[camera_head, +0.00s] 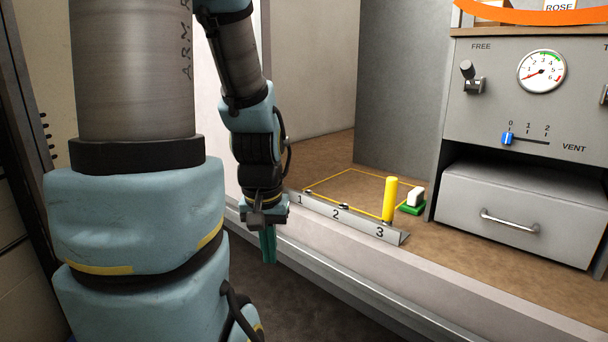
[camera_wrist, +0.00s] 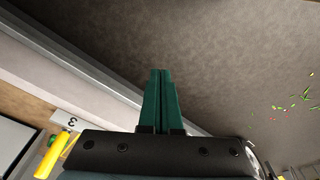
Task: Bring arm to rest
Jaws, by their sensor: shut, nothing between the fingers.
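My gripper (camera_head: 268,246) hangs with its green fingers pointing down, just in front of the bench's front edge. In the wrist view the two green fingers (camera_wrist: 160,75) lie together, shut with nothing between them. My arm is bent, with the forearm coming down from the top of the head view. My gripper is apart from the bench and from the things on it.
The bench (camera_head: 470,270) carries a numbered rail (camera_head: 345,217), an upright yellow cylinder (camera_head: 389,199) by the 3, and a white and green block (camera_head: 414,200). A grey panel with a drawer (camera_head: 525,215) stands right. Scattered green and pink bits (camera_wrist: 300,102) lie on the floor (camera_wrist: 230,60).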

